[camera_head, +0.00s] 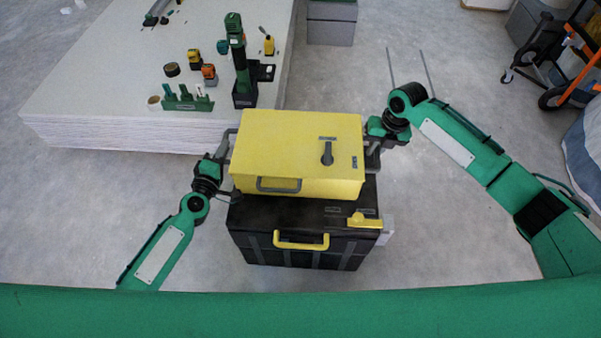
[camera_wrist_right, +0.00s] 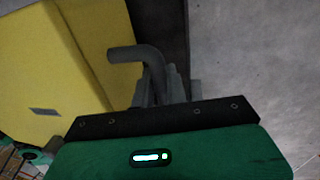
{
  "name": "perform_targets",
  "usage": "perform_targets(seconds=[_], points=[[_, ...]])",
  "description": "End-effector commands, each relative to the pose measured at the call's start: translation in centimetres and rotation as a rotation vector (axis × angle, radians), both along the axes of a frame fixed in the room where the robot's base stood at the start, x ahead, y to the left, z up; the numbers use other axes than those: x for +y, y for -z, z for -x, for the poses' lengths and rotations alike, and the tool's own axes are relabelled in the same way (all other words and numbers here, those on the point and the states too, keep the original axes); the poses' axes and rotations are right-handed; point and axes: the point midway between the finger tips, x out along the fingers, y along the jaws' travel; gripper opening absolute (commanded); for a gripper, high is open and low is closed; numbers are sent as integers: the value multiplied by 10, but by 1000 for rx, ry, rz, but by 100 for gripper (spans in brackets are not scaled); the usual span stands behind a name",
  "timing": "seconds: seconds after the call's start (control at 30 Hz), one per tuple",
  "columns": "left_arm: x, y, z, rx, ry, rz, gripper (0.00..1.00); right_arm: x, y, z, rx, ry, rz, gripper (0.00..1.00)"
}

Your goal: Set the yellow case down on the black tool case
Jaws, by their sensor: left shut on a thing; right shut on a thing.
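The yellow case (camera_head: 290,150) is between my two grippers in the head view, over the back part of the black tool case (camera_head: 300,250). It looks level; whether it touches the black case cannot be told. My left gripper (camera_head: 226,158) is shut on the grey handle at its left side. My right gripper (camera_head: 373,145) is shut on the grey handle at its right side. In the right wrist view the yellow case (camera_wrist_right: 50,60) is at the left, with its bent grey handle (camera_wrist_right: 140,55) at the jaws (camera_wrist_right: 165,90). The black case's front, with a yellow handle and latch, shows.
A stack of pale panels (camera_head: 120,80) stands behind to the left, with a green drill (camera_head: 238,60) and several small tools on top. Grey boxes (camera_head: 331,22) stand at the back. Floor on both sides is clear.

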Motion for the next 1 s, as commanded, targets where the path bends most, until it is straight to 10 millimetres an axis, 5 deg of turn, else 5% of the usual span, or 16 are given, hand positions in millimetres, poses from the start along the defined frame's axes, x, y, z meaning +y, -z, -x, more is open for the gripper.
perform_targets(seconds=[1.0], points=[[2,36,-1,-4,-3,-3,0,-2,37,-1,-1,3,2,0]])
